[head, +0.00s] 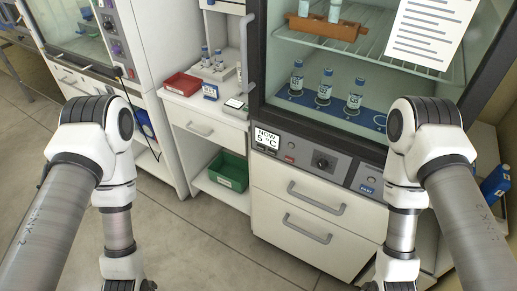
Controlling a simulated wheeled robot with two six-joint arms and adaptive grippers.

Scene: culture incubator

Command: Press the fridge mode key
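The white and dark grey fridge cabinet (300,190) stands in the middle right with a glass front. Its control panel (340,172) runs below the glass. The panel carries a display (267,138) reading "NOW 5 °C", a small red key (291,144), a dark knob (323,161) and a blue labelled key (367,189) at its right end. The labels are too small to tell which is the mode key. Both my arms hang down at the left and right, apart from the panel. My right arm stands just right of the blue key.
Blue-capped bottles (325,87) stand inside behind the glass, below an orange rack (327,26). Left of the fridge, a white bench (205,112) holds a red tray (183,84), with a green bin (228,170) underneath. The floor (200,240) in front is clear.

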